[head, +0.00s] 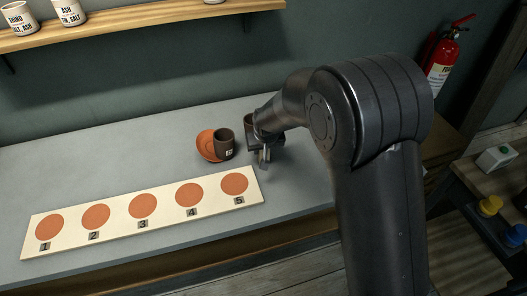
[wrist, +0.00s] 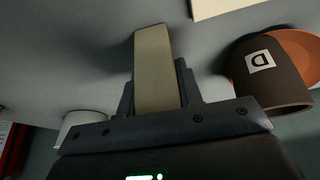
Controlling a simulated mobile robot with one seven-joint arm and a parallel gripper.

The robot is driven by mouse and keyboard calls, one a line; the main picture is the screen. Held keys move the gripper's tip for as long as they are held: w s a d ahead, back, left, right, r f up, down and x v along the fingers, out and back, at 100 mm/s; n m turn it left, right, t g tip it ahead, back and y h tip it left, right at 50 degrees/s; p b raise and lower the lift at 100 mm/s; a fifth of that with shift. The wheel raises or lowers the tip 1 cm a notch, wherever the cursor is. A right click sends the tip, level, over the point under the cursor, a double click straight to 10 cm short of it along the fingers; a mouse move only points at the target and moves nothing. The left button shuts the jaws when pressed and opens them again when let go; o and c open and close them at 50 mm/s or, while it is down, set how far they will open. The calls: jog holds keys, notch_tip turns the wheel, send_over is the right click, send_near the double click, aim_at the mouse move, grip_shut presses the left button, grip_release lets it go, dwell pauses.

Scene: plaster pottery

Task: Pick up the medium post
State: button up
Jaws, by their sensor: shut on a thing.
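The medium post is a pale beige bar (wrist: 154,65) in the wrist view, standing out between the fingers of my gripper (wrist: 157,92). My gripper is shut on it. In the head view my gripper (head: 263,156) is over the right part of the grey table, just right of a dark mug. The post is small and mostly hidden by my gripper there. I cannot tell whether its far end touches the table.
A cream board (head: 143,222) with numbered orange discs lies in front. A white round object (wrist: 82,122) is partly hidden. The left tabletop is clear.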

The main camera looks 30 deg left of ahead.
jog(key=shift+c, duration=1.3)
jog(key=shift+r, duration=0.1)
